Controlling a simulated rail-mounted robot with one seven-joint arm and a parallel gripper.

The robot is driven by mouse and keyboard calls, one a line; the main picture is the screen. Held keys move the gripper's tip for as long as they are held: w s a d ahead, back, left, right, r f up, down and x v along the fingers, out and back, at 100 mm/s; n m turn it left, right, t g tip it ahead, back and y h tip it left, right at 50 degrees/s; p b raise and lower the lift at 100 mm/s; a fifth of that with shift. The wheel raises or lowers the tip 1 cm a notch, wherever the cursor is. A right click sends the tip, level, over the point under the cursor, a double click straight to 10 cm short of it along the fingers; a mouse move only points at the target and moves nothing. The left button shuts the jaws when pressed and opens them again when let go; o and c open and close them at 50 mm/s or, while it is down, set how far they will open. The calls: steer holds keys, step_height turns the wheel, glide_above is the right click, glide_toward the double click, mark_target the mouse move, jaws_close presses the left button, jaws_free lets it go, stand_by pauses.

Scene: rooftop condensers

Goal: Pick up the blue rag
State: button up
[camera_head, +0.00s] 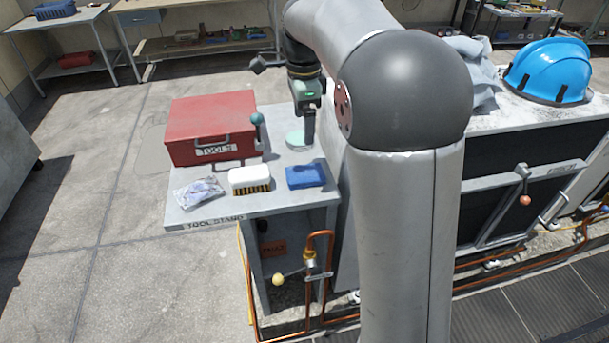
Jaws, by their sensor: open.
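A folded blue rag (306,177) lies flat at the front right of the grey tool stand's top (207,219). My gripper (308,138) points down over the back right part of the stand, behind the rag in the picture and apart from it. It is open, with nothing seen between its fingers. The fingers show nearly edge-on. My arm covers the area right of the rag.
A white brush (249,175) with dark-and-yellow bristles sits left of the rag, beside a crumpled clear packet (198,193). A red toolbox (212,125) stands behind them. A pale green disc (295,138) is near my gripper. A blue helmet (549,70) rests right.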

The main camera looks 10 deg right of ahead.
glide_above(306, 172)
steer(key=f, duration=0.9)
steer(key=shift+s+a+f, duration=0.3)
steer(key=shift+a+f, duration=0.05)
steer(key=shift+a, duration=0.05)
steer(key=shift+w+d+f, duration=0.15)
steer(key=shift+f, duration=1.3)
steer(key=shift+w+d+f, duration=0.1)
steer(key=shift+d+f, duration=0.05)
steer(key=shift+f, duration=1.25)
steer(key=c, duration=1.1)
